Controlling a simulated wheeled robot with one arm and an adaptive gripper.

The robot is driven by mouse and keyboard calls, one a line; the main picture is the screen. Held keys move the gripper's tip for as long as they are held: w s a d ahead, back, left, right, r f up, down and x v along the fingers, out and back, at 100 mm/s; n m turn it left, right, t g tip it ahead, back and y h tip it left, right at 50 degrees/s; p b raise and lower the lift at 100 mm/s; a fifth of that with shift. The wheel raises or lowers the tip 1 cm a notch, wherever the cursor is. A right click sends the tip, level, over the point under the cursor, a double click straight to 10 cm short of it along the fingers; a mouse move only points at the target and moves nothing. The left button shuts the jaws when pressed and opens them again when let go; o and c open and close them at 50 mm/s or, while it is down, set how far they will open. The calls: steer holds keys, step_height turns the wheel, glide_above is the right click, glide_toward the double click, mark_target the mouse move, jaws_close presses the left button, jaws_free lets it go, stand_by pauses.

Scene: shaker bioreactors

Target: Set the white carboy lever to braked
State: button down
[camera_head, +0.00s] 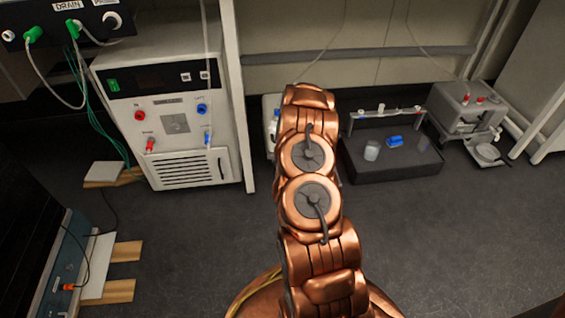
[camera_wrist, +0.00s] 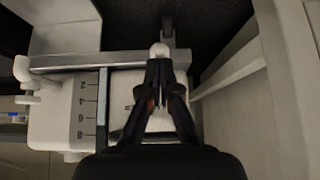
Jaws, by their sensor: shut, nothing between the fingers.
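The white carboy (camera_wrist: 60,132), marked with a scale of numbers, stands at the left in the wrist view. In the head view only a strip of a white body (camera_head: 268,112) shows beside my arm, perhaps the same carboy. A pale round knob (camera_wrist: 159,49) on a dark stem, possibly the lever's end, lies just beyond my fingertips. My gripper (camera_wrist: 159,64) is shut and empty, its tips right at the knob; I cannot tell whether they touch it. The lever's setting cannot be read. My arm hides the gripper in the head view.
A white cabinet unit (camera_head: 185,130) with coloured ports stands left of my arm. A dark tray (camera_head: 395,165) with a small beaker and a blue item, and a grey device (camera_head: 465,105), are at the right. A grey rail (camera_wrist: 85,60) runs beside the carboy.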

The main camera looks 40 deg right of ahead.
steer(key=shift+r, duration=0.1)
steer(key=shift+r+p, duration=0.75)
steer(key=s+f+p+v, duration=0.1)
steer(key=p+v, duration=0.5)
steer(key=v, duration=0.7)
steer(key=shift+s+a+r, duration=0.2)
steer(key=shift+s+a, duration=0.2)
steer(key=shift+a, duration=0.1)
